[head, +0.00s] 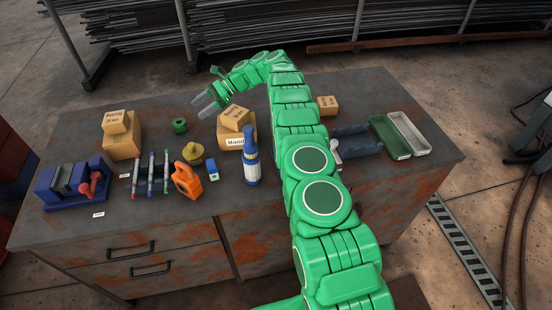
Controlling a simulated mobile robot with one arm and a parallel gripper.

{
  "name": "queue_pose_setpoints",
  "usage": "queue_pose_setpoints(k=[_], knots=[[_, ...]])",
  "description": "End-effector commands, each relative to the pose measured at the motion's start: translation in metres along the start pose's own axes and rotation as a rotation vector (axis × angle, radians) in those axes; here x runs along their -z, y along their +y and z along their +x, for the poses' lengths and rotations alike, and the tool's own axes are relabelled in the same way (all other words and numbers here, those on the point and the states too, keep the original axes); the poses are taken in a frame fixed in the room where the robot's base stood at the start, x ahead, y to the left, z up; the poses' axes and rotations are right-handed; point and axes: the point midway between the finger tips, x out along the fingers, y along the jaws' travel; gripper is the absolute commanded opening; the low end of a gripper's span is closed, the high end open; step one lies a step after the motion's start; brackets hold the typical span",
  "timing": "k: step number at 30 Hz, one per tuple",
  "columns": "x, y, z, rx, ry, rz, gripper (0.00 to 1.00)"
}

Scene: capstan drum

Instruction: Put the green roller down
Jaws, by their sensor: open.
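The green roller (180,125) looks like a short, dark-centred green cylinder and rests on the workbench (240,201). It stands between the left stack of boxes and the boxes in the middle. My gripper (203,105) is at the end of my green arm, up and to the right of the roller in the picture. Its pale fingers are apart with nothing visible between them. The gripper and the roller do not touch in this view. The gripper's height above the bench is hard to tell.
Cardboard boxes stand left (122,145) and in the middle (235,136). A yellow piece (193,154), an orange tool (186,181), a blue bottle (251,163) and several upright markers (151,174) stand in front. A blue vise-like holder (73,183) is at left, open trays (400,136) at right.

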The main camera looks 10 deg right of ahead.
Motion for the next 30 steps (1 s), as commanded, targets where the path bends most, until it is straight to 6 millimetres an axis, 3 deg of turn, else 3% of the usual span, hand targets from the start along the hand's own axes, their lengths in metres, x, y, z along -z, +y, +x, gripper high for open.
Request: queue_pose_setpoints(k=[5,14,30], knots=[[-0.007,0.002,-0.002,0.0,0.008,-0.01,0.74],[-0.049,0.018,-0.019,-0.006,0.076,-0.084,0.74],[-0.12,0.08,-0.042,-0.056,0.223,-0.24,0.74]])
